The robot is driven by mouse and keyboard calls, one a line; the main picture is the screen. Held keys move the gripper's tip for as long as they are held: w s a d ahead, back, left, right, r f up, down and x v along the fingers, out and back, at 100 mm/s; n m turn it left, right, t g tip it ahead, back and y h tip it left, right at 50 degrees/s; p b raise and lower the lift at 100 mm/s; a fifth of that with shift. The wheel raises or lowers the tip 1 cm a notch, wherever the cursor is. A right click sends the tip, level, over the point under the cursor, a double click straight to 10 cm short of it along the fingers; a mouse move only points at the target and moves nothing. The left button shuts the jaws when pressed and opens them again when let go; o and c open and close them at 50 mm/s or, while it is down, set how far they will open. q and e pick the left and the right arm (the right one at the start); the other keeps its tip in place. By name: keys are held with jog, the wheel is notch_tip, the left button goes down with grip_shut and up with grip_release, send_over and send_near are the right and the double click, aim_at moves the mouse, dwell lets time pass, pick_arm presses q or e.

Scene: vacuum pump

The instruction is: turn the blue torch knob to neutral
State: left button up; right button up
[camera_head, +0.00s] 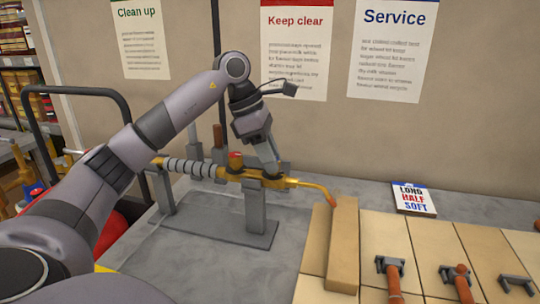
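A yellow torch (228,174) with a ribbed grey handle lies level on a grey stand (256,210) on the worktop. Its bent nozzle points right and ends in an orange tip. A red knob (236,158) shows on top of the torch. I see no blue knob on it; my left gripper may hide it. My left gripper (271,168) reaches down from above and behind, with its fingers at the torch body just right of the red knob. Whether the fingers are open or shut on something is unclear. My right gripper is out of view.
A wooden board (343,245) stands right of the stand, beside panels with several orange-handled tools (394,280). A small "LONG HALF SOFT" sign (413,198) lies behind. A wall with posters closes the back. A dark tubular handle (75,90) and red rounded body stand left.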

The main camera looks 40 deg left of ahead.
pick_arm(q)
jog(key=shift+n, duration=0.7)
jog(key=shift+t, duration=0.3)
jog(key=o, duration=1.1)
jog(key=shift+c, duration=0.2)
jog(key=v, duration=0.7)
jog(key=shift+r, duration=0.15)
jog(key=shift+d, duration=0.1)
